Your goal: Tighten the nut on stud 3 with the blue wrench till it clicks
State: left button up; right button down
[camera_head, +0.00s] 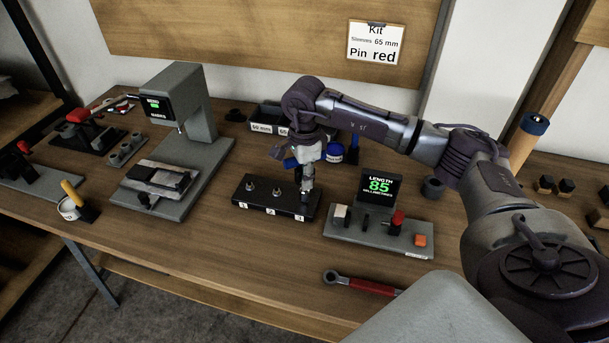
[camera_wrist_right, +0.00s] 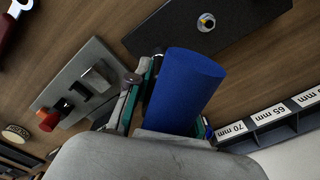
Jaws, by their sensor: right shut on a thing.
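My right gripper (camera_head: 305,160) is shut on the blue wrench, whose thick blue handle (camera_wrist_right: 185,88) fills the middle of the right wrist view. A bit of blue (camera_head: 290,163) shows beside the gripper in the head view. The black stud block (camera_head: 262,203) has labels 1, 2 and 3. Studs 1 and 2 stand uncovered at its left and middle. The gripper and a grey tool part (camera_head: 306,190) are over the stud 3 end and hide that stud and nut. I cannot tell how the wrench sits on the nut. My left gripper is not in view.
A length gauge (camera_head: 379,190) reading 85 stands right of the block. A red-handled wrench (camera_head: 370,287) lies near the front edge. A grey press (camera_head: 185,120) stands at left. Labelled bins (camera_head: 262,127) are behind. The table front of the block is clear.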

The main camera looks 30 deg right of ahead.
jog(key=m, duration=0.3)
jog(key=m+p, duration=0.1)
jog(key=m, duration=0.3)
jog(key=shift+m, duration=0.4)
jog(key=shift+r+m, duration=0.1)
jog(key=shift+m, duration=0.9)
jog(key=m, duration=0.2)
jog(key=shift+m+p, duration=0.3)
jog(key=shift+p, duration=0.05)
